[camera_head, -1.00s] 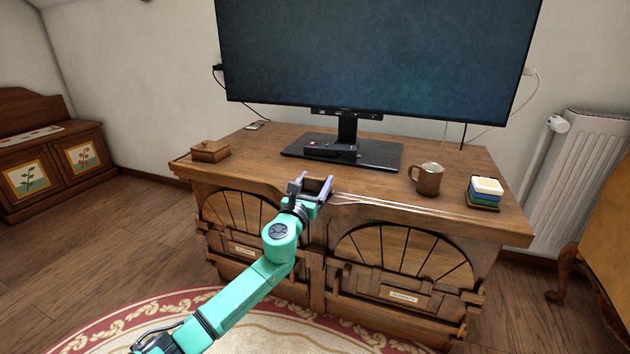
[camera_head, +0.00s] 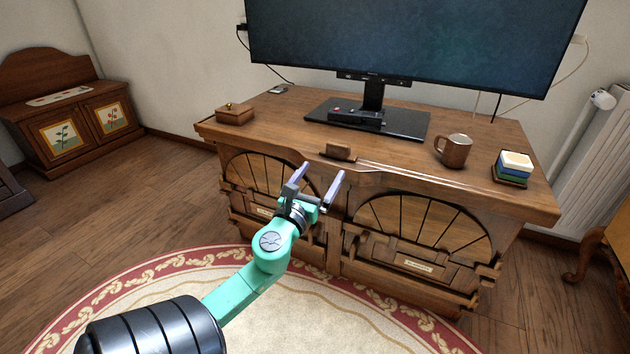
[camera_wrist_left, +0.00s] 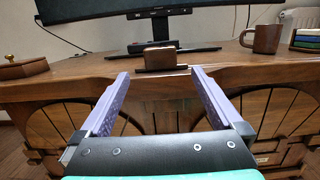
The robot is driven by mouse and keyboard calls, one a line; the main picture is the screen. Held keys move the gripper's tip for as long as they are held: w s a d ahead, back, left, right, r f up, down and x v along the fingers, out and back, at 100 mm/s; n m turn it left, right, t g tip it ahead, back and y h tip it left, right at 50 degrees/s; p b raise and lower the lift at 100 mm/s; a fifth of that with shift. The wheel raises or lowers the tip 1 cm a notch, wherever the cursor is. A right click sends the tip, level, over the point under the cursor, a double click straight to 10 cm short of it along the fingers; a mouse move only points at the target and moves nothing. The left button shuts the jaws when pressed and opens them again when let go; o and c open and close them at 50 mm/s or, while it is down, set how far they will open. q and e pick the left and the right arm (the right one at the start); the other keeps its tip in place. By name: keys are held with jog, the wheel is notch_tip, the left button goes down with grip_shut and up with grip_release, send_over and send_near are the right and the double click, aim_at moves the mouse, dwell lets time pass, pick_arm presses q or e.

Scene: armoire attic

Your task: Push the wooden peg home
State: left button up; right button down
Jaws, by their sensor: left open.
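The wooden peg (camera_head: 339,152) looks like a small brown block at the middle of the cabinet's front top edge. It also shows in the left wrist view (camera_wrist_left: 160,57), centred just beyond the fingertips. How deep it sits in the edge cannot be told. The wooden cabinet (camera_head: 290,125) has two fan-shaped front panels. My left gripper (camera_head: 321,170) is open and empty, in front of the cabinet and a little below the peg in the head view. In the wrist view its two purple fingers (camera_wrist_left: 160,73) point at the peg, apart from it. My right gripper is not in view.
A monitor (camera_head: 410,35) stands on the cabinet, with a dark device (camera_head: 357,117) on its base. A small wooden box (camera_head: 235,115) is at the left. A mug (camera_head: 453,151) and a stack of coloured blocks (camera_head: 513,166) are at the right. A rug (camera_head: 180,280) lies in front.

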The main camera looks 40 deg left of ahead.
pick_arm(q)
jog(key=shift+v, duration=1.4)
